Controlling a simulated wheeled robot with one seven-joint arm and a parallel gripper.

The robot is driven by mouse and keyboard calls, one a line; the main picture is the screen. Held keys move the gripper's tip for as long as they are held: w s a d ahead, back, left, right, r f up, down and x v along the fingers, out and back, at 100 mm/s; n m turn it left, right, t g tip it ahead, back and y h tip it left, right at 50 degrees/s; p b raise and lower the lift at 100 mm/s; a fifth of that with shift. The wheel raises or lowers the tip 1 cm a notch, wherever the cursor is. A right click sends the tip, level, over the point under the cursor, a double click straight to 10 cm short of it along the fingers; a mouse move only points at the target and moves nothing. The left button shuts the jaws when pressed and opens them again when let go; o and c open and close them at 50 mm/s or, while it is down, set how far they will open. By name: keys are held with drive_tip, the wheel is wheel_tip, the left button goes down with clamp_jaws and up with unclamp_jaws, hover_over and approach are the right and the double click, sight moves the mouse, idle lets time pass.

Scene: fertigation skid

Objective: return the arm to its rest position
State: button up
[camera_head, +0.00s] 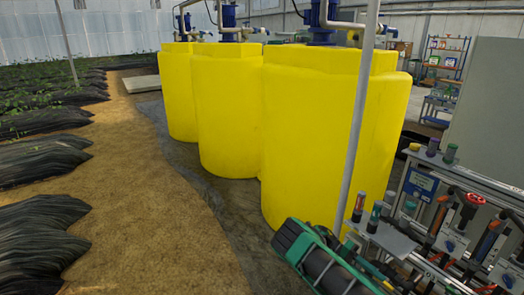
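My gripper does not show in the head camera view, and I cannot make out any part of my arm for certain. The fertigation skid (388,238) stands at the lower right, with pipes, valves and small coloured cylinders on it. A green and black machine body (325,262) lies tilted at the bottom edge, partly cut off by the frame.
Yellow tanks (328,130) with blue motors on top stand in a row across the middle. A grey pole (358,125) rises before the nearest tank. A grey cabinet (492,110) and shelves (444,58) are at right. The soil path (140,200) at left is clear, beside black-covered beds (38,160).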

drive_tip(key=s+d+r+t+y, duration=0.1)
drive_tip(key=s+d+r+y, duration=0.15)
drive_tip(key=r, duration=0.65)
drive_tip(key=s+d+r+t+y, duration=0.15)
drive_tip(key=s+r+y, duration=0.25)
drive_tip(key=r, duration=0.5)
drive_tip(key=s+d+r+t+y, duration=0.1)
drive_tip(key=s+d+r+y, duration=0.2)
drive_tip(key=r, duration=0.6)
drive_tip(key=s+a+r+t, duration=0.2)
drive_tip(key=s+r, duration=0.1)
drive_tip(key=s, duration=0.5)
drive_tip(key=s+a+r+n+t+y, duration=0.1)
drive_tip(key=s+a+r+t, duration=0.2)
drive_tip(key=s, duration=0.5)
drive_tip(key=s+a+r+t+y, duration=0.1)
drive_tip(key=s+a+r+t, duration=0.1)
drive_tip(key=s+r, duration=0.3)
drive_tip(key=shift+s+a+n+t, duration=0.15)
drive_tip(key=shift+s+n+t, duration=0.3)
drive_tip(key=shift+s, duration=1)
drive_tip(key=shift+w+f, duration=0.25)
drive_tip(key=shift+w, duration=0.35)
drive_tip(key=shift+c, duration=0.2)
